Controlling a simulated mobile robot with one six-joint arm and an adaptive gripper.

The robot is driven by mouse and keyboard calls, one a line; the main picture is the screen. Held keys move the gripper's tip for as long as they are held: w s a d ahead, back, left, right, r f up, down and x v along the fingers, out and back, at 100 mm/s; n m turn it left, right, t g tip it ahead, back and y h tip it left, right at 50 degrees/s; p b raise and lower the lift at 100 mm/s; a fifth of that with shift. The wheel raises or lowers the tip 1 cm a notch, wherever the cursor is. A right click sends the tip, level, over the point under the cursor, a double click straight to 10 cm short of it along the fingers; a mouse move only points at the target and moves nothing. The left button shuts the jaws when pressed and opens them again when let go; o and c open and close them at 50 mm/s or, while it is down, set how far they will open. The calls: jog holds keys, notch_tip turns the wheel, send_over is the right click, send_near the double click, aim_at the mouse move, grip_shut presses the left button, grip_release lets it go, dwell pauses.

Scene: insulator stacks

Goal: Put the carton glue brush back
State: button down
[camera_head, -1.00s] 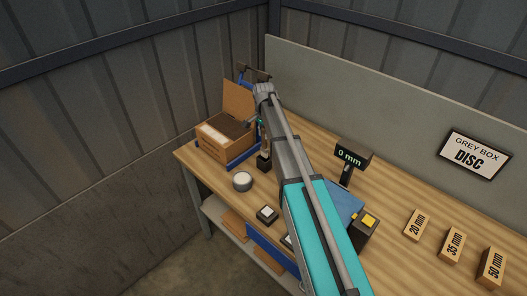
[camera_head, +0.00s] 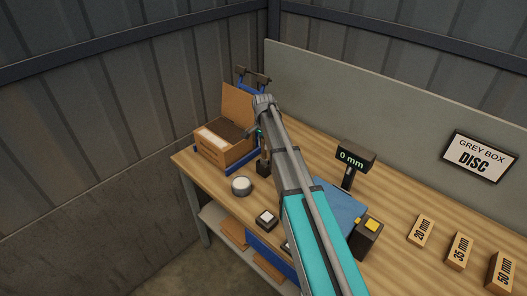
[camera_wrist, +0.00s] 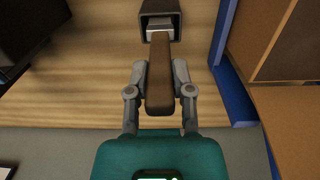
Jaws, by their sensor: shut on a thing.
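The glue brush has a brown handle (camera_wrist: 160,85) and a grey ferrule. My gripper (camera_wrist: 160,72) is shut on the handle, one finger on each side, in the wrist view. The ferrule end is at the mouth of a dark square holder (camera_wrist: 174,25); how deep it sits is hidden. In the head view the holder (camera_head: 263,169) stands on the bench to the right of the open carton (camera_head: 224,156), with the brush (camera_head: 265,150) upright above it. My arm hides most of the gripper there.
The open carton rests by a blue frame (camera_head: 242,162). A white-topped round thing (camera_head: 241,186) and a small dark box (camera_head: 266,217) lie in front. A display reading 0 mm (camera_head: 352,158) and several labelled blocks (camera_head: 459,250) stand to the right. A grey panel (camera_head: 380,115) backs the bench.

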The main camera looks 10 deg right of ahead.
aim_at(264, 159)
jog(key=shift+f+b, duration=1.4)
jog(key=shift+f, duration=0.35)
jog(key=c, duration=0.5)
grip_release()
notch_tip(264, 159, up, 12)
jog(key=p, duration=1.2)
jog(key=shift+w, duration=0.1)
jog(key=s+n, duration=1)
jog(key=s, duration=1.9)
jog(key=shift+n, duration=0.4)
